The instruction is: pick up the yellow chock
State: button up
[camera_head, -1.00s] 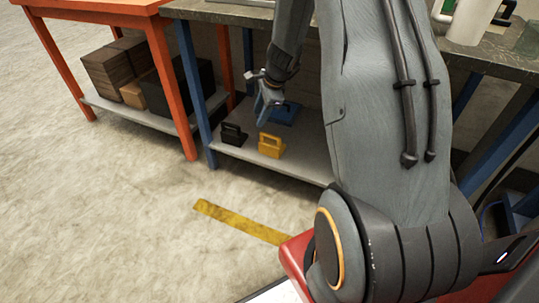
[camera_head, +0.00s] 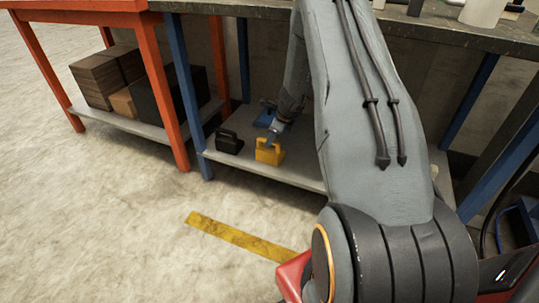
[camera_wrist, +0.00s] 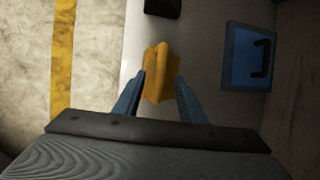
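The yellow chock (camera_head: 269,153) sits on the lower grey shelf (camera_head: 305,178) of the blue-legged bench. In the wrist view the yellow chock (camera_wrist: 160,72) lies between the two blue fingers of my gripper (camera_wrist: 160,92). The fingers are apart, with the left one close against or touching the chock's side and a small gap near the right one. In the head view my gripper (camera_head: 273,136) is right at the top of the chock, and my arm hides part of the area behind it.
A black chock (camera_head: 229,142) stands left of the yellow one. The bench top (camera_head: 440,38) overhangs the shelf, and a blue leg (camera_head: 192,110) stands left.

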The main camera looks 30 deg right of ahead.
aim_at(273, 156)
jog(key=b+x, duration=0.1)
jog(key=x, duration=0.3)
jog(key=shift+f+b, duration=0.15)
jog(key=shift+b, duration=0.15)
grip_shut()
dwell(1.1)
